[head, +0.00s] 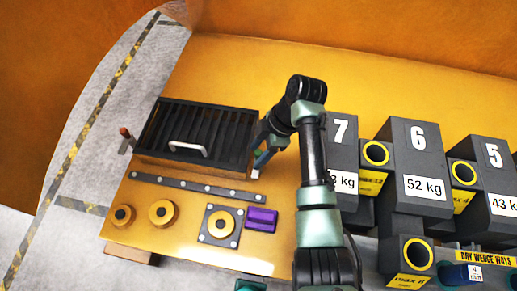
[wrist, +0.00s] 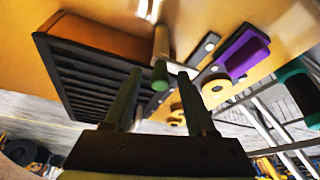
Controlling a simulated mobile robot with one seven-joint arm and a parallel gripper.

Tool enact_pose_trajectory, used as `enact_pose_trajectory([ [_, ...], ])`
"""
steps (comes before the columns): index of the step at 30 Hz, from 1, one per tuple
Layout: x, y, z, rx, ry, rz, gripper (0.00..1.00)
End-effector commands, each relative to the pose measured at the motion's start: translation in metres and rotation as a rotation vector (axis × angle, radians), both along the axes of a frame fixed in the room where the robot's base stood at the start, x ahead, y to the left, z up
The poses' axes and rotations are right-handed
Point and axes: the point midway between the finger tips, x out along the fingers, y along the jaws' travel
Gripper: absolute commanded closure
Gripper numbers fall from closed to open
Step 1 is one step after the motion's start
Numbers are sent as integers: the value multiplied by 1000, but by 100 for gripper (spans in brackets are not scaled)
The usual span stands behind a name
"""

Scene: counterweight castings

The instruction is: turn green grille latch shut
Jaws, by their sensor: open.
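The black slatted grille (head: 222,133) with a pale bar handle (head: 188,148) lies on the yellow surface. My gripper (head: 262,154) is low at the grille's right end in the head view. In the wrist view my gripper (wrist: 160,73) is open, and the green knob of the latch (wrist: 160,76) shows between its fingertips, on a pale lever. I cannot tell whether the fingers touch it. In the head view my arm and gripper mostly hide the latch. The grille also shows in the wrist view (wrist: 85,82), left of the fingers.
A red-brown knob (head: 124,132) stands at the grille's left end. A dark strip (head: 195,187), brass rings (head: 162,212) and a purple block (head: 262,219) lie in front. Grey numbered weights (head: 415,150) crowd the right. Yellow surface behind the grille is clear.

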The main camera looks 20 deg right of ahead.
Motion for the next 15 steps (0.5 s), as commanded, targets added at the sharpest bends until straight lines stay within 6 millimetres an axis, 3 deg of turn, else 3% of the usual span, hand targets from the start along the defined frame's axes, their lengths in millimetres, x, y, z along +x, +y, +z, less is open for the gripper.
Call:
enact_pose_trajectory([
  [2, 0, 0, 0, 0, 0, 0, 44],
  [12, 0, 0, 0, 0, 0, -1, 100],
  [15, 0, 0, 1, 0, 0, -1, 100],
])
